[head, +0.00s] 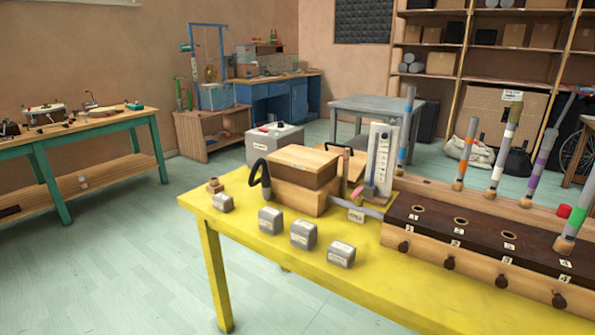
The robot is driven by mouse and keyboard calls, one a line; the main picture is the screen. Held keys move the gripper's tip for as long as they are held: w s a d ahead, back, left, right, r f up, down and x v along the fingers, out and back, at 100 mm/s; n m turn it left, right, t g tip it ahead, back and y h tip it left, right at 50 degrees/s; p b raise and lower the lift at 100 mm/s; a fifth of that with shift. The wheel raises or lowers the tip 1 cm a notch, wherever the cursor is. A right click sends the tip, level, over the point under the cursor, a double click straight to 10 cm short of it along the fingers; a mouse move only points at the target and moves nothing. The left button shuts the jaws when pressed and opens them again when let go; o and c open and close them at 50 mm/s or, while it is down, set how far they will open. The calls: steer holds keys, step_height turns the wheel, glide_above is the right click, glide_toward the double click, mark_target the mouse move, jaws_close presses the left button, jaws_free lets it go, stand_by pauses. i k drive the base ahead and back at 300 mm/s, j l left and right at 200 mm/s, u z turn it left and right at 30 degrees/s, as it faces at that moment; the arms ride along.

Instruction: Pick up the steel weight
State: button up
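Several small grey metal-looking blocks with pale labels stand in a slanting row along the front left of a yellow table (300,270). The leftmost block (223,203) looks smallest. To its right come a second block (270,221), a third block (303,235) and a rightmost block (341,255), nearest to me. They stand apart from each other. Their labels are too small to read, so I cannot tell which one is the steel weight. My gripper is not in view.
Behind the blocks are a wooden box (303,168), a black loop (258,174) and a grey rod (355,207). A dark-topped wooden rack (480,237) with round holes and upright banded tubes (467,153) fills the right. The table's front left is clear around the blocks.

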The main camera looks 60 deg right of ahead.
mark_target(222, 202)
steer(key=i+z, duration=0.1)
steer(key=z, duration=0.25)
steer(key=i+l+z, duration=0.1)
steer(key=z, duration=0.6)
steer(key=i+j+z, duration=0.15)
steer(key=i, duration=0.3)
steer(key=i+j+z, duration=0.2)
steer(key=i, duration=0.2)
steer(key=i+j+z, duration=0.15)
steer(key=i, duration=0.3)
steer(key=j, duration=0.1)
